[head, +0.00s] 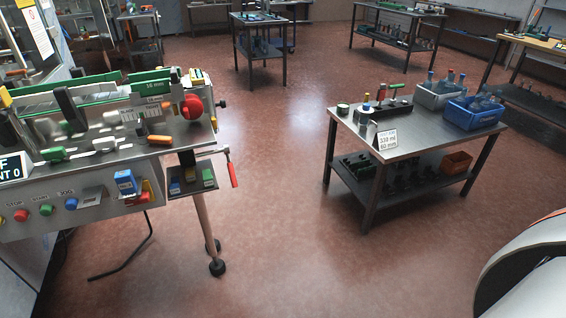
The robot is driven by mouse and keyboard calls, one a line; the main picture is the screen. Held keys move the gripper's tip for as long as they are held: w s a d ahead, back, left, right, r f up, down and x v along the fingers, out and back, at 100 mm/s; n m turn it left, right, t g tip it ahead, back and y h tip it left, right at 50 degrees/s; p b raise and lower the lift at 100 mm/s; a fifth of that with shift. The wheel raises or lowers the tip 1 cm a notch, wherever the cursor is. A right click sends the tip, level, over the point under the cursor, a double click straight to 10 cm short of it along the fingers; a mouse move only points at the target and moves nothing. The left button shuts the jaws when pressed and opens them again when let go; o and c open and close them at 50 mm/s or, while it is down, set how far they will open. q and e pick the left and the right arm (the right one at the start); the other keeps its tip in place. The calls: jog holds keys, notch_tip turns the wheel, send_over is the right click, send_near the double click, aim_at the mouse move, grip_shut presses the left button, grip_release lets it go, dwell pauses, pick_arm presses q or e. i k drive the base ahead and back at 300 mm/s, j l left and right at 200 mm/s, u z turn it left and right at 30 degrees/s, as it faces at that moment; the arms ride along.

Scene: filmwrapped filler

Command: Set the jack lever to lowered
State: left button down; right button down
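The filler machine (90,190) stands at the left, with a steel body and a green guide rail. A red-handled lever (233,172) sits at its right end, beside a small shelf; its red grip points down. A bent black bar (138,247) runs from under the machine down toward the floor at the left. No label shows which of these is the jack lever, so I cannot tell. Neither of my grippers is in view.
The small shelf (205,184) holds coloured blocks. A machine leg (208,232) stands on a black foot. A steel table (405,142) with two blue crates, a sign and small tools stands at the right. The red floor between is clear. More tables stand behind.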

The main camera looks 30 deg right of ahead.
aim_at(232, 178)
jog(key=z, duration=0.4)
jog(key=i+l+z, duration=0.1)
jog(key=i+l, duration=0.2)
jog(key=i+l+z, duration=0.15)
jog(key=i, duration=0.3)
jog(key=i+l+z, duration=0.1)
jog(key=i+l, duration=0.25)
